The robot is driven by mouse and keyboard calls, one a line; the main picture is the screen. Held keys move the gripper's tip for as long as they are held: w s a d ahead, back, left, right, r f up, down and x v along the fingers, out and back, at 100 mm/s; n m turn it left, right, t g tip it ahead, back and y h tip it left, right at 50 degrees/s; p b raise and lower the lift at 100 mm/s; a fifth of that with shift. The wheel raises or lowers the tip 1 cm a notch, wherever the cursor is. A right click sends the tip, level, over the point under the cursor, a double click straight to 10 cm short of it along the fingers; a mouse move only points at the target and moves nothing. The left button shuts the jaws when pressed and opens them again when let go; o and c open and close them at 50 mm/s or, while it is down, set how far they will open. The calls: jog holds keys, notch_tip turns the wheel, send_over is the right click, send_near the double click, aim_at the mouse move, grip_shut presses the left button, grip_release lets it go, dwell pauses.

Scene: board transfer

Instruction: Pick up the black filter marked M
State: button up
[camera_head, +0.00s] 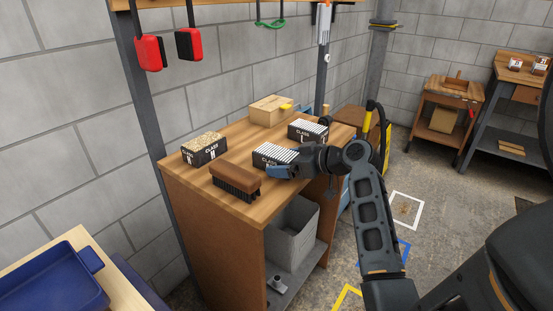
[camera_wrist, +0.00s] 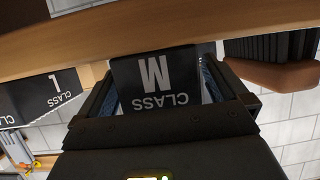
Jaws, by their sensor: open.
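The black filter marked CLASS M (camera_head: 266,158) has a white pleated top and sits on the wooden workbench (camera_head: 222,208). In the wrist view the filter (camera_wrist: 158,82) appears upside down, its lettered face toward me. My wrist hides the filter's right part in the head view.
A CLASS L filter (camera_head: 308,131) stands behind and right, also in the wrist view (camera_wrist: 45,97). A brown brush (camera_head: 236,181) lies close on the left. Another CLASS filter (camera_head: 204,150) stands farther left. A wooden box (camera_head: 271,110) is at the back.

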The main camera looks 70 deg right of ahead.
jog(key=shift+w, duration=0.1)
jog(key=c, duration=1.1)
jog(key=shift+r, duration=0.1)
